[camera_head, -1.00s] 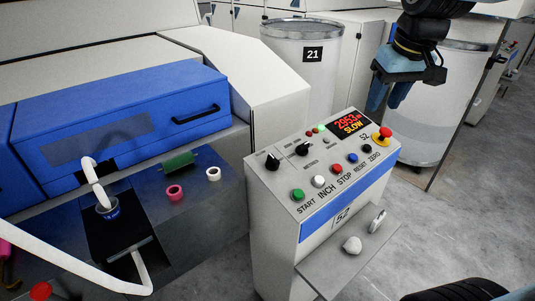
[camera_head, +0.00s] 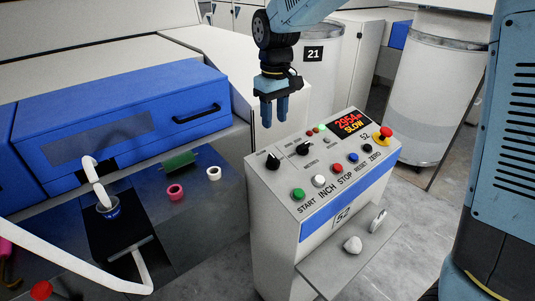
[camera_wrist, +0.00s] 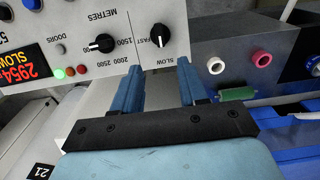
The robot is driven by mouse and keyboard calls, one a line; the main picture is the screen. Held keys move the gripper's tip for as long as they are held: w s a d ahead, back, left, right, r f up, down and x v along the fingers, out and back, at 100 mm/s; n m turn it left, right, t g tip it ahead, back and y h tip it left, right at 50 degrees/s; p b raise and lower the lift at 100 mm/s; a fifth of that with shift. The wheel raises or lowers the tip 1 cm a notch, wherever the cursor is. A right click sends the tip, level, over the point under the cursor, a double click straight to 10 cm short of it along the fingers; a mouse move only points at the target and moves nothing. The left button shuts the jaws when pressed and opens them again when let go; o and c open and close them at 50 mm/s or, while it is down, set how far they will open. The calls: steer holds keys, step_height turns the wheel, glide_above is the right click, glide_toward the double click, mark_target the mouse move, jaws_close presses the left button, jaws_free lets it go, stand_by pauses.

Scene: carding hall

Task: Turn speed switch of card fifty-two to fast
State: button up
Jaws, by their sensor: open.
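The speed switch (camera_head: 272,162) is a black knob at the upper left of card fifty-two's control panel (camera_head: 325,182). In the wrist view the knob (camera_wrist: 160,34) shows upside down, between the words FAST and SLOW. The panel's display (camera_head: 352,124) reads 2954 and SLOW in lit letters. My gripper (camera_head: 274,122) points down, open and empty, above and just behind the speed switch, apart from it. In the wrist view my open fingers (camera_wrist: 158,75) point toward the switch side of the panel.
A second black knob (camera_head: 303,148), marked METRES, sits right of the switch. Coloured push buttons line the panel front, with a red emergency stop (camera_head: 385,132) at the right. A can marked 21 (camera_head: 318,75) stands behind. A blue drawer (camera_head: 120,130) is at left.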

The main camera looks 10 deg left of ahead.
mark_target(274, 157)
step_height(274, 157, down, 13)
steer(key=shift+r, duration=0.1)
stand_by(0.4)
steer(key=shift+c, duration=0.2)
